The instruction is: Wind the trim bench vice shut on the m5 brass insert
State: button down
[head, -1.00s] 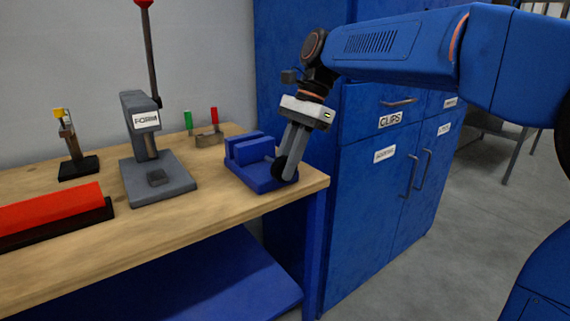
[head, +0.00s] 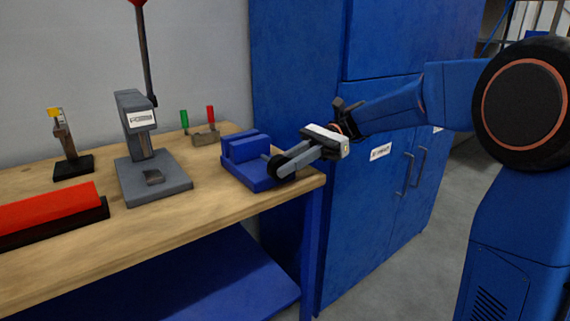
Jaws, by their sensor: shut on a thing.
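The blue trim bench vice (head: 240,174) sits at the right end of the wooden bench. Its two upright jaws stand close together, and I cannot tell how wide the gap between them is. A round black handle (head: 274,168) is on its right side. My gripper (head: 284,166) reaches in from the right, tilted slightly down, with its grey fingers shut on the handle. The fingers hide part of the handle. I cannot see the m5 brass insert; the space between the jaws is too small and dark to make out.
A grey press (head: 139,115) with a long red-topped lever stands left of the vice. A small holder (head: 204,136) with green and red handles is behind. A red block (head: 50,213) and a yellow-topped stand (head: 69,150) are further left. A blue cabinet (head: 365,200) is right of the bench.

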jog(key=shift+f+g+y, duration=0.2)
jog(key=shift+g+y, duration=0.5)
jog(key=shift+y, duration=0.2)
jog(key=c, duration=1.6)
grip_release()
jog(key=shift+c, duration=0.2)
jog(key=shift+d, duration=0.1)
